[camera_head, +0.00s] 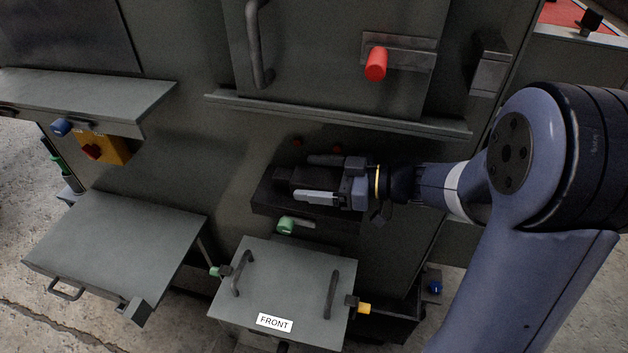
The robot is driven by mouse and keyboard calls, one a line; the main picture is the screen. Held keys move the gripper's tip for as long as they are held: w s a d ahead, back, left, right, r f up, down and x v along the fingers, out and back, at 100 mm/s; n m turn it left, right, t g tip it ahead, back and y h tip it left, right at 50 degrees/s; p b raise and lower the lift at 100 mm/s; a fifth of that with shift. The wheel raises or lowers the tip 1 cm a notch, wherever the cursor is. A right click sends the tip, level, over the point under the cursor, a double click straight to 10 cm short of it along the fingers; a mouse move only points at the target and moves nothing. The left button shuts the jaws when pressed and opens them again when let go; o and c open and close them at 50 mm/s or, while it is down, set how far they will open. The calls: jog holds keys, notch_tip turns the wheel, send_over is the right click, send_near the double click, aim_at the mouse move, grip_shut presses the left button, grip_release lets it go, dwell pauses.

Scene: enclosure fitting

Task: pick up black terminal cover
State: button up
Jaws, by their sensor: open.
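My gripper (306,179) is open in the middle of the view and points left, with one finger above the other in the picture. A black block-like piece, which looks like the black terminal cover (283,174), shows at and between the fingertips. I cannot tell whether the fingers touch it. It is dark against a dark shelf (262,204) on the grey enclosure wall, so its outline is hard to make out. The gripper body and the fingers hide part of it.
A grey box lid marked FRONT (270,290) with two dark handles is below the gripper. A green knob (293,225) sits just under the shelf. A grey panel (120,240) lies to the left. Above are a long ledge (330,112) and a red knob (376,64).

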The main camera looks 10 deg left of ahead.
jog(key=c, duration=1.3)
jog(key=shift+c, duration=0.3)
jog(key=shift+r, duration=0.1)
